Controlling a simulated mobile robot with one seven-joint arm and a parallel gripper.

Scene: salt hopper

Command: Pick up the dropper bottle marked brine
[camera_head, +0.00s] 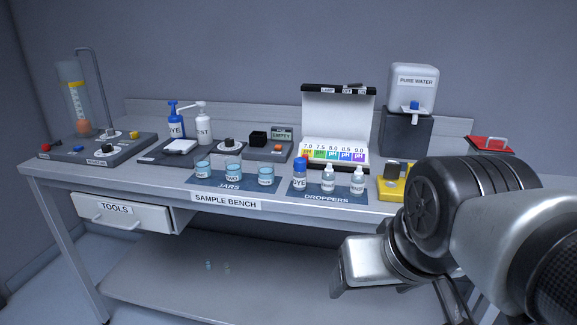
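Three small dropper bottles stand upright on the blue mat marked DROPPERS (312,191), near the front edge of the bench. The left bottle (299,176) is blue-capped and its label seems to read DYE. The middle bottle (328,181) and the right bottle (357,182) are clear with pale tops. Their labels are too small to read, so I cannot tell which is marked brine. My arm comes in from the right, and my gripper end (360,268) is low in front of the bench, apart from the bottles. Its fingers cannot be made out.
Several jars (233,173) stand left of the droppers. A yellow device (391,188) sits close on their right, and a pH colour chart box (338,120) stands behind. A pure water tank (413,88) is at the back right. A tools drawer (120,213) is under the bench.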

